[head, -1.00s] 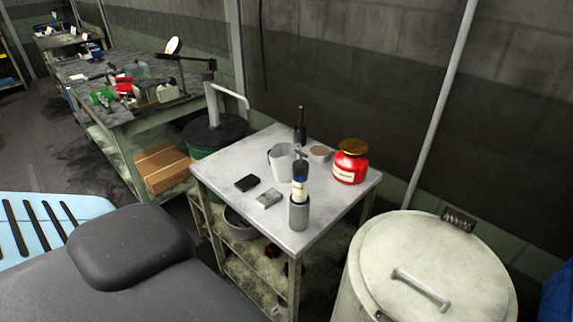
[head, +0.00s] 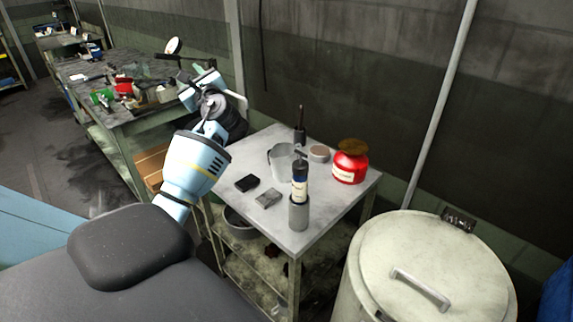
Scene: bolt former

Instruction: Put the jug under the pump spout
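A grey metal jug (head: 281,162) stands upright on the light-topped table, toward its far left. Close to its right is a dark upright rod with a thick base (head: 300,133), perhaps the pump; I cannot make out the spout clearly. My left gripper (head: 198,88) is raised beyond the table's left edge, apart from the jug. Its fingers are too small and angled to tell if open or shut. My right gripper is out of view.
The table (head: 300,238) also holds a red jar (head: 350,165), a small round tin (head: 319,153), a black box (head: 247,183) and a grey box (head: 268,199). A large lidded drum (head: 430,260) stands at front right. A cluttered workbench (head: 130,112) is behind left.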

